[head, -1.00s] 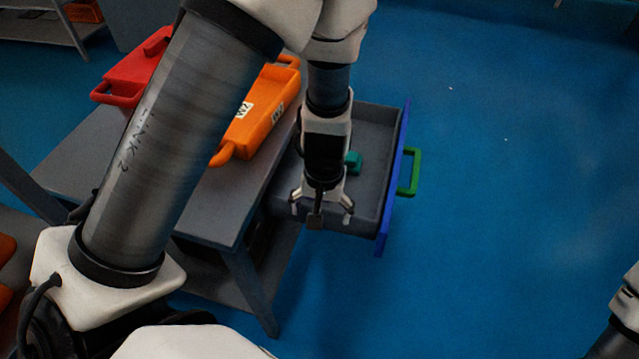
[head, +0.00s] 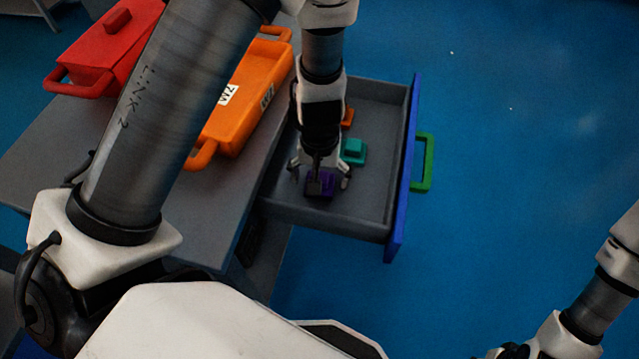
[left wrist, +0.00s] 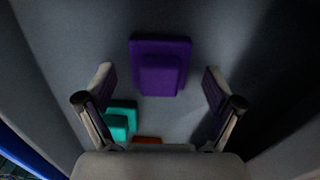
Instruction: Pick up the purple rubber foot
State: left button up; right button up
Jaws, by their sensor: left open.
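The purple rubber foot (head: 324,184) lies on the floor of the open drawer (head: 372,215). In the left wrist view the purple rubber foot (left wrist: 160,66) is a square base with a raised block, just beyond the fingertips and between their lines. My left gripper (head: 319,180) is open above it in the head view, its two fingers spread; in the left wrist view (left wrist: 158,82) nothing is between them. The gripper partly covers the foot in the head view. Of my right arm only a part shows at the lower right; its fingers cannot be made out.
A teal foot (head: 353,151) and an orange piece (head: 347,118) lie in the drawer near the purple one. The drawer has a blue front (head: 402,185) with a green handle (head: 424,162). Orange (head: 245,105) and red (head: 103,50) bins stand on the grey table (head: 185,220).

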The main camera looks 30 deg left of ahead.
pick_arm(q)
jog(key=shift+s+r, duration=0.1)
jog(key=shift+r, duration=0.05)
jog(key=c, duration=1.1)
jog(key=shift+s+d, duration=0.15)
jog(key=shift+s, duration=0.05)
jog(key=c, duration=0.5)
jog(key=shift+c, duration=0.3)
